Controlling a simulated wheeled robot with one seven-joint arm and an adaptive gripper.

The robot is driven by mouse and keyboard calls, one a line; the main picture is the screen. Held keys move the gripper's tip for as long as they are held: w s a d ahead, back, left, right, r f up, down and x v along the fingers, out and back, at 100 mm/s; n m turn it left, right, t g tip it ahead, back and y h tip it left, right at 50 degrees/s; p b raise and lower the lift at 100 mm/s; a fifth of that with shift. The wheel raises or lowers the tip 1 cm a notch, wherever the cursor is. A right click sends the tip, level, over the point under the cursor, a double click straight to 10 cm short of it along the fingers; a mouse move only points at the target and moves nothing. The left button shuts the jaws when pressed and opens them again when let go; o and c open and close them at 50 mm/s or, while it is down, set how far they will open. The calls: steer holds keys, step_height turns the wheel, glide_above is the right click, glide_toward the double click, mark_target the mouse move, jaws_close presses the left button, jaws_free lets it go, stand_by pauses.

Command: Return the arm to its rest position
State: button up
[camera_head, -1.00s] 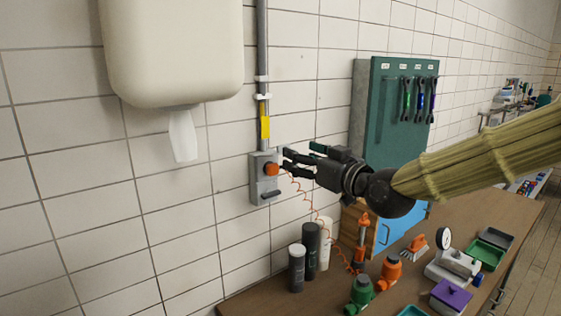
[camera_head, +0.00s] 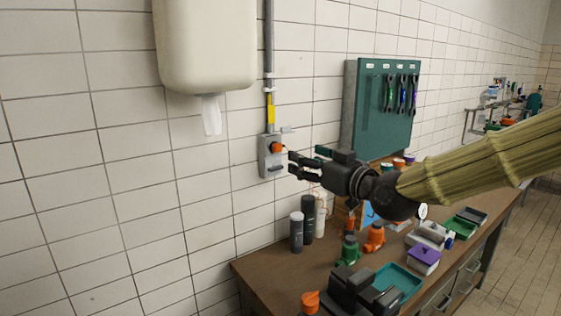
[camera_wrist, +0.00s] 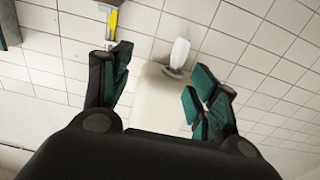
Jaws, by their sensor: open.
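My gripper (camera_head: 308,164) is open and empty in the head view. Its fingers point left toward a grey wall box (camera_head: 270,165) with an orange knob (camera_head: 277,147), and they look apart from it, though the exact gap is hard to tell. My arm, in a yellowish ribbed sleeve, reaches in from the right edge above the bench. In the wrist view the open fingers (camera_wrist: 155,90) are spread wide with nothing between them but the wall and the cream dispenser (camera_wrist: 160,103) beyond.
A wooden bench (camera_head: 262,268) below my arm holds dark canisters (camera_head: 297,232), a green bottle (camera_head: 349,250), a teal tray (camera_head: 400,280) and a purple-lidded box (camera_head: 425,255). A green tool board (camera_head: 370,120) hangs behind. A cream dispenser (camera_head: 205,45) is on the wall, upper left.

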step_height(320, 180, down, 30)
steer(key=s+d+r+m+g+h, duration=0.1)
steer(key=s+d+m+g+h, duration=0.1)
steer(key=m+g+h, duration=0.15)
steer(key=s+d+f+m+g+h, duration=0.1)
steer(key=s+d+f+g, duration=0.1)
steer(key=s+f, duration=0.65)
steer(key=s+d+f+m+g+h, duration=0.1)
steer(key=s+d+f+g+h, duration=0.15)
steer(key=f, duration=1.05)
steer(key=s+d+f+m+g+h, duration=0.1)
steer(key=s+d+f+g, duration=0.15)
steer(key=s+f, duration=0.55)
steer(key=s+d+f+g+h, duration=0.15)
steer(key=s+d+f, duration=0.25)
steer(key=s, duration=0.7)
steer(key=s+d+f+m+g+h, duration=0.1)
steer(key=s+d+f+g, duration=0.2)
steer(key=s+f, duration=0.5)
step_height(320, 180, down, 8)
steer(key=s+b, duration=0.1)
steer(key=b, duration=0.9)
steer(key=shift+s, duration=0.25)
